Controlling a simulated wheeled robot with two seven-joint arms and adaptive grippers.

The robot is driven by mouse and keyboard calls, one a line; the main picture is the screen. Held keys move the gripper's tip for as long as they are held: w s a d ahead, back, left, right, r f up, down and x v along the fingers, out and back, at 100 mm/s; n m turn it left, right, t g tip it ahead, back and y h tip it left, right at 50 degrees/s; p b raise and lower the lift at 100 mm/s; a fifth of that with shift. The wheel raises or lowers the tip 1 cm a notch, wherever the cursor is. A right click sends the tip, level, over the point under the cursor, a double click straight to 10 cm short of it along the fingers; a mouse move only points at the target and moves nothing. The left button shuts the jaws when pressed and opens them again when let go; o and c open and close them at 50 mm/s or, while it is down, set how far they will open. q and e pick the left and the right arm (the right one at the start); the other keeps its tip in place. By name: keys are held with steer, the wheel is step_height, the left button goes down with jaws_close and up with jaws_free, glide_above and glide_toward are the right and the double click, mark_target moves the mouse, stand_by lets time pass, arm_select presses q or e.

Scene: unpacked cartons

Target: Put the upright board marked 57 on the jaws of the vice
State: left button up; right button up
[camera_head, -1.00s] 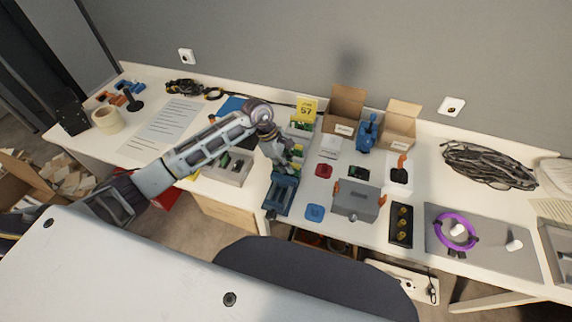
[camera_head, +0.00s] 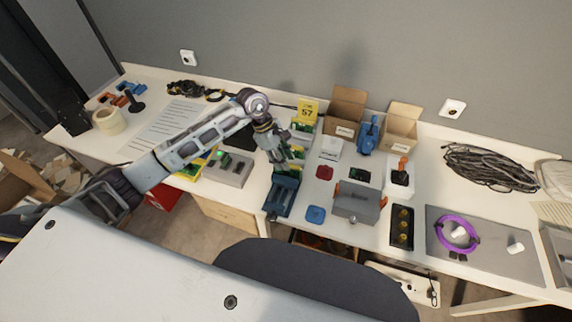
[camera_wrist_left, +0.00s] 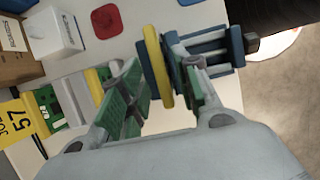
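The yellow card marked 57 (camera_head: 307,111) stands at the back of a row with green boards (camera_head: 301,130). It also shows in the left wrist view (camera_wrist_left: 24,122), beside a green board edge (camera_wrist_left: 43,101). The blue vice (camera_head: 281,197) is at the table's front edge; its jaws are partly hidden by my gripper. My left gripper (camera_head: 283,164) is above the table between the row and the vice. In the left wrist view its green-padded fingers (camera_wrist_left: 157,70) are apart. A yellow rounded strip (camera_wrist_left: 158,62) shows between them, apparently beyond the tips, beside the vice (camera_wrist_left: 205,48). My right gripper is not in view.
A grey box with a green light (camera_head: 229,167) is left of the vice. A blue pad (camera_head: 315,214), a red pad (camera_head: 325,172) and a grey case (camera_head: 356,203) are on its right. Open cartons (camera_head: 345,108) and a white box (camera_head: 331,149) stand behind.

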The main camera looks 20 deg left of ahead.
arm_select(q)
steer(key=v, duration=0.7)
steer(key=shift+b, duration=0.35)
steer(key=shift+a+r, duration=0.2)
steer(key=shift+r, duration=0.4)
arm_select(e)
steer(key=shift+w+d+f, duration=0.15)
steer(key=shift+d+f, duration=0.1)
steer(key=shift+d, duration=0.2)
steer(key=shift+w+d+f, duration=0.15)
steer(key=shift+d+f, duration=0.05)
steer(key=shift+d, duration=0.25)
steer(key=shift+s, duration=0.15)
